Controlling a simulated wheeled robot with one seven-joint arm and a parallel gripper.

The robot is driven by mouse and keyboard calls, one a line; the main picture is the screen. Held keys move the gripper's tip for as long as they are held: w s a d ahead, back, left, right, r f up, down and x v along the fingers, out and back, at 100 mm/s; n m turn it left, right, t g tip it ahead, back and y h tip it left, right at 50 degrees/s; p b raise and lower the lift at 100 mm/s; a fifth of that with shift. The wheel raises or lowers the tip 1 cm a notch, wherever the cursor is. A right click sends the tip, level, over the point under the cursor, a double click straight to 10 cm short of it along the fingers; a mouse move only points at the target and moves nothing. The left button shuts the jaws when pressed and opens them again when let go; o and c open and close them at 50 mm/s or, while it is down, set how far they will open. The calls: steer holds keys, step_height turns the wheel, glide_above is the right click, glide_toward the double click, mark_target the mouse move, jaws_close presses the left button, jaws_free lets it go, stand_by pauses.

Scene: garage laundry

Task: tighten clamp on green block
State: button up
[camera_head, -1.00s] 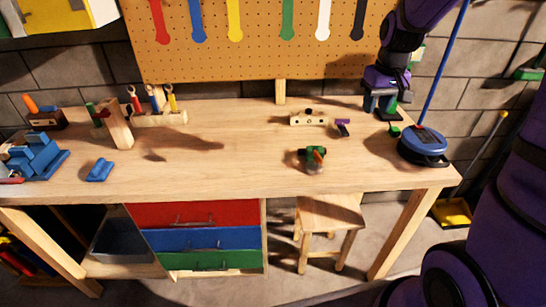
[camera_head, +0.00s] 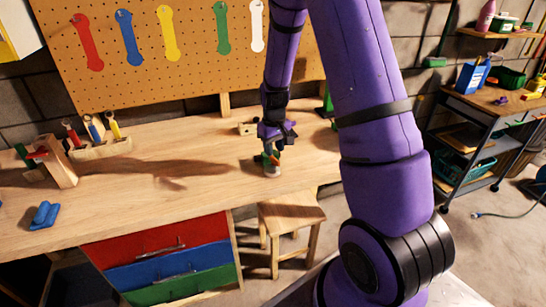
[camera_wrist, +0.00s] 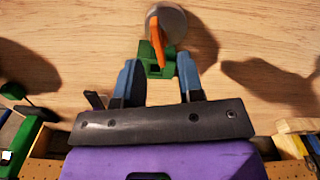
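The green block (camera_wrist: 153,62) lies on the wooden bench, with an orange piece (camera_wrist: 160,32) across it and a round grey part (camera_wrist: 172,22) beside it. I cannot tell exactly which part is the clamp. In the head view the green block (camera_head: 273,158) is small and partly hidden under my gripper (camera_head: 277,142). In the wrist view my gripper (camera_wrist: 158,72) is open, its two blue fingers apart with the green block between and just beyond their tips. Nothing appears held; contact cannot be told.
A pegboard (camera_head: 190,90) with coloured tools stands behind the bench (camera_head: 150,190). A wrench rack (camera_head: 100,149), a wooden piece (camera_head: 60,165) and a blue piece (camera_head: 44,214) are at left. A stool (camera_head: 292,212) stands in front. The bench middle is mostly clear.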

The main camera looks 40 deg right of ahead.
mark_target(274, 158)
steer(key=shift+f, duration=1.9)
steer(key=shift+c, duration=0.2)
jaws_close()
steer(key=shift+m, duration=0.3)
steer(key=shift+d+m, duration=0.1)
steer(key=shift+m, duration=2.4)
steer(key=shift+o, duration=0.2)
jaws_free()
